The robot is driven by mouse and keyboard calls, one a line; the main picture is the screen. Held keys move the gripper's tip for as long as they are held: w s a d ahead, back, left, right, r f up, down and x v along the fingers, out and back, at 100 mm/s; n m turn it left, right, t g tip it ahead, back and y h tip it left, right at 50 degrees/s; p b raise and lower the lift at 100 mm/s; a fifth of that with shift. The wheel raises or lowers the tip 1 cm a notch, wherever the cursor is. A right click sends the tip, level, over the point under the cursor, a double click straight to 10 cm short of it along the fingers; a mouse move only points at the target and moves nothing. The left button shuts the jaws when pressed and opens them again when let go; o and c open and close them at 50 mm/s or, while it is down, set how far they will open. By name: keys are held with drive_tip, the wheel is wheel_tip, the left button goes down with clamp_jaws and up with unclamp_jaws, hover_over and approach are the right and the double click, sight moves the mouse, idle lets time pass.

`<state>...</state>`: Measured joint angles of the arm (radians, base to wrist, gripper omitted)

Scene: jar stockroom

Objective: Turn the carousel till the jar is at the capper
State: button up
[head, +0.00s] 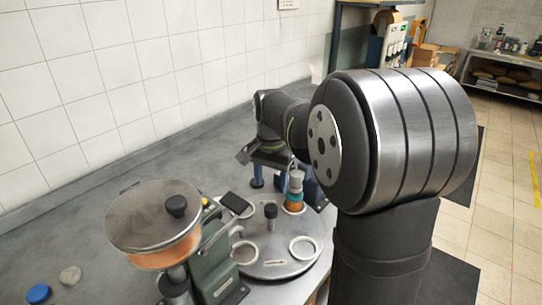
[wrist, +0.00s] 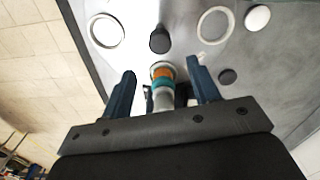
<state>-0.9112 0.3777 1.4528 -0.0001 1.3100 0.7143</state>
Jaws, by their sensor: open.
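The round grey carousel (head: 270,268) has white ring seats and a dark centre knob (head: 270,212). The jar (head: 294,207), orange low down with a teal band and pale upper part, stands upright in a seat on its far right side. My gripper (head: 287,190) is above that side, its blue fingers apart on either side of the jar. In the wrist view, the jar (wrist: 162,73) shows between the open fingers, with the centre knob (wrist: 159,40) beyond it; I cannot tell whether either finger touches the jar.
A blue cap (head: 38,293) and a pale cap (head: 70,275) lie at lower left.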

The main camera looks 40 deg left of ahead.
wheel_tip(320, 180, up, 8)
hover_over(271, 207)
drive_tip(key=shift+r, duration=0.1)
idle(0.6)
wheel_tip(271, 207, down, 18)
drive_tip(key=shift+r, duration=0.2)
idle(0.3)
drive_tip(key=shift+f, duration=0.25)
drive_tip(key=shift+w+a+r+n, duration=0.1)
drive_tip(key=shift+r+n, duration=0.15)
drive_tip(key=shift+n, duration=0.65)
drive_tip(key=n, duration=0.3)
drive_tip(key=shift+n, duration=2.1)
